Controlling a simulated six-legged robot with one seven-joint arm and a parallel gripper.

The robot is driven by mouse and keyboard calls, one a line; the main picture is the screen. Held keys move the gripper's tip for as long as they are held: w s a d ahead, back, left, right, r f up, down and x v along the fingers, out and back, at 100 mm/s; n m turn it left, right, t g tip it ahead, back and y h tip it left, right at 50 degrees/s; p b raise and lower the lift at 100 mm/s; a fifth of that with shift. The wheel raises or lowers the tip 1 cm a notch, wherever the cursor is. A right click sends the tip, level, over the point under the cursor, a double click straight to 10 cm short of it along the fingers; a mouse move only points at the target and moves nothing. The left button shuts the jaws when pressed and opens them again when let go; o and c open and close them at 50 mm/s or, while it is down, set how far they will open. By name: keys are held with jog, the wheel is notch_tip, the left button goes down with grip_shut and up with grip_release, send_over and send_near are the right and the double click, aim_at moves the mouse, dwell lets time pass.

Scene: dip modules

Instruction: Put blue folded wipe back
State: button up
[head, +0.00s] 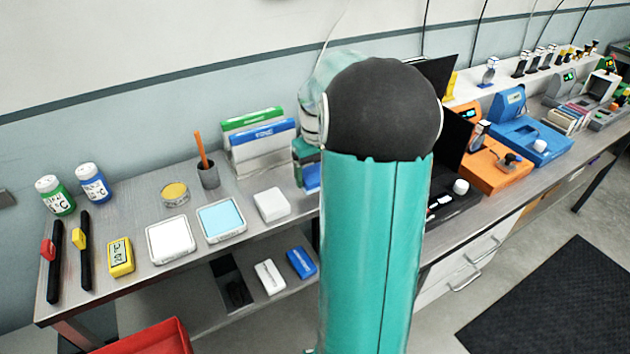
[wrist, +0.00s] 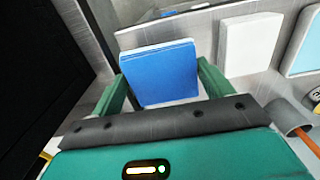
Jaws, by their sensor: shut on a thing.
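The blue folded wipe (wrist: 160,72) is a flat blue square between the two green fingers of my gripper (wrist: 162,80) in the wrist view. My gripper is shut on it, with one finger at each side. In the head view a blue patch of the wipe (head: 312,178) shows just left of my arm, near the bench top, with my gripper (head: 305,160) partly behind the arm. A strip of white shows below the blue in the wrist view. I cannot tell whether the wipe touches the bench.
A white folded square (head: 271,205) lies beside the wipe, also in the wrist view (wrist: 250,45). Past it are a light blue tray (head: 222,220) and a white tray (head: 170,240). An orange stick stands in a grey cup (head: 208,176). Upright green and blue boxes (head: 262,150) stand behind.

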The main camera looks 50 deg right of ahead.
aim_at(315, 181)
jog(key=shift+w+d+f, duration=0.1)
jog(key=shift+w+f, duration=0.15)
jog(key=shift+f, duration=0.05)
jog(key=shift+w+f, duration=0.1)
jog(key=shift+f, duration=1.55)
jog(key=shift+f, duration=0.1)
jog(key=o, duration=0.9)
jog(key=shift+d, duration=0.1)
jog(key=shift+c, duration=0.2)
